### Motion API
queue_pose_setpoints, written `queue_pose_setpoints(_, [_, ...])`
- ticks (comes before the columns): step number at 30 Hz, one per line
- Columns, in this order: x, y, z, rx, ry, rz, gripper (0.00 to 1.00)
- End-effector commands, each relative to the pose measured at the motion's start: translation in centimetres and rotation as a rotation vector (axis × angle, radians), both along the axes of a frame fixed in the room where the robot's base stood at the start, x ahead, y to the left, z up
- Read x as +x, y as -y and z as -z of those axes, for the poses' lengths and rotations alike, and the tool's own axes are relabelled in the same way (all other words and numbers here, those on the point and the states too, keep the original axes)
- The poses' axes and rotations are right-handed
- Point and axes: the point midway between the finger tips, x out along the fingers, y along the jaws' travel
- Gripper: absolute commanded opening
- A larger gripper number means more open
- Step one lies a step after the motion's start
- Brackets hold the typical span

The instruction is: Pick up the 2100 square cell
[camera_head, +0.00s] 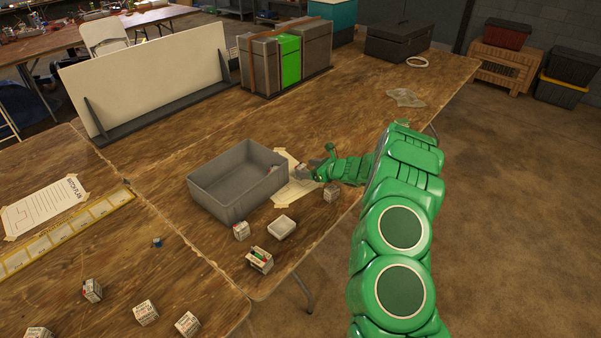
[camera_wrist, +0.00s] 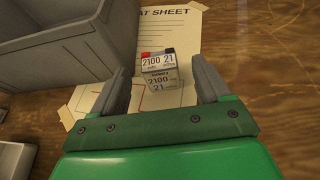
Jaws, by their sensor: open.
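The 2100 square cell (camera_wrist: 159,72) shows in the wrist view as a small white and grey block with "2100" and "21" printed on it. It has a red and a black patch on its top edge. It rests on a white printed sheet (camera_wrist: 187,22). My gripper (camera_wrist: 164,88) is open, with one grey finger on each side of the cell and a gap to it on both sides. I cannot tell whether the fingertips are level with it.
A grey open bin (camera_head: 228,207) stands just left of my gripper. The table right of the bin's far end is mostly clear.

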Motion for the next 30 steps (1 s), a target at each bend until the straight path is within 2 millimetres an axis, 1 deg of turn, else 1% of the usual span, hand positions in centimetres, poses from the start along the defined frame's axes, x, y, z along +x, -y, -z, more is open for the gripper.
queue_pose_setpoints(3, [0.9, -1.3, 0.8, -0.002, -0.001, -0.001, 0.77])
queue_pose_setpoints(9, [2.0, -2.4, 1.4, -0.001, 0.000, 0.000, 0.77])
queue_pose_setpoints(18, [2.2, -2.6, 1.4, 0.000, 0.000, 0.000, 0.77])
queue_pose_setpoints(19, [2.2, -2.6, 1.5, 0.000, 0.000, 0.000, 0.75])
queue_pose_setpoints(30, [2.2, -2.6, 1.5, 0.000, 0.000, 0.000, 0.18])
